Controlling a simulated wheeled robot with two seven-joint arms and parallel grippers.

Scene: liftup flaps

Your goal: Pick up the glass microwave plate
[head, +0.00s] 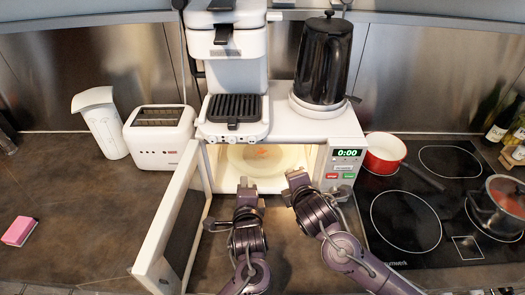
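The glass microwave plate (243,160) shows as a pale disc lying inside the lit microwave (342,160), whose door (168,222) stands open to the left. My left gripper (247,186) is at the front of the opening, just in front of the plate. My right gripper (297,179) is to its right, near the right side of the opening. Neither is seen holding anything. The fingers are small and dark, so I cannot tell whether they are open or shut. The plate's near edge is hard to make out.
A coffee machine (228,60) and a black kettle (323,58) stand on the microwave. A toaster (160,136) and white jug (103,128) are to the left. A red pan (384,150) and a pot (500,200) are on the hob at right. A pink sponge (19,231) lies far left.

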